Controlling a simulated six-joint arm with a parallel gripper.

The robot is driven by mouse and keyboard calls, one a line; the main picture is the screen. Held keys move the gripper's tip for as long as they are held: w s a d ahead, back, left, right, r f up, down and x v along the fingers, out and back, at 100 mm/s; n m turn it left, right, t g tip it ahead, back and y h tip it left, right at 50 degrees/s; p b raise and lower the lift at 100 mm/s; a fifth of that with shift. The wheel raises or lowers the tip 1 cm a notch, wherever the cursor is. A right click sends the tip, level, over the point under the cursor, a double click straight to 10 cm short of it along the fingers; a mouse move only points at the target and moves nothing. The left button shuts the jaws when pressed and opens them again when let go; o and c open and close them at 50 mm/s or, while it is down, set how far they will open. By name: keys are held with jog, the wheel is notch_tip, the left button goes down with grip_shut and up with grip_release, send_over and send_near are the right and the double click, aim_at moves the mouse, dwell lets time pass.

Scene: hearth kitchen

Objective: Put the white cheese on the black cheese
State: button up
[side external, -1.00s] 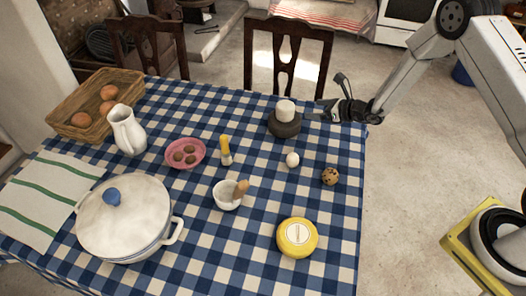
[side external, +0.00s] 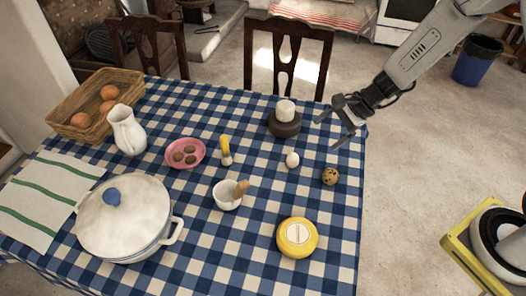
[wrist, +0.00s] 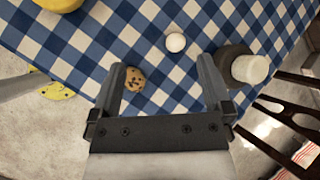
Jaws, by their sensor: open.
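The white cheese (side external: 285,110) is a small white cylinder. It sits on top of the black cheese (side external: 284,126), a wide dark round, near the far right part of the table. Both also show in the wrist view, the white cheese (wrist: 249,69) and the black cheese (wrist: 232,57), to the right of my gripper's fingers. My gripper (side external: 326,131) is open and empty, above the table's right edge and to the right of the cheeses, apart from them. In the wrist view my gripper (wrist: 162,72) has its fingers wide apart.
A yellow round (side external: 297,238), a mortar (side external: 226,199), a pink plate (side external: 172,160) and a lidded pot (side external: 124,220) stand farther off. A chair (side external: 290,57) stands behind the table.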

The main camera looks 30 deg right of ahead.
jog(key=s+d+r+n+h, duration=0.2)
jog(key=s+r+n+h, duration=0.1)
jog(key=s+n, duration=0.3)
jog(key=s+d+r+n+h, duration=0.3)
jog(key=s+n, duration=0.4)
jog(key=n, duration=0.3)
jog(key=shift+s+r+n+g+h, duration=0.25)
jog(key=shift+r+h, duration=0.2)
jog(key=shift+h, duration=0.25)
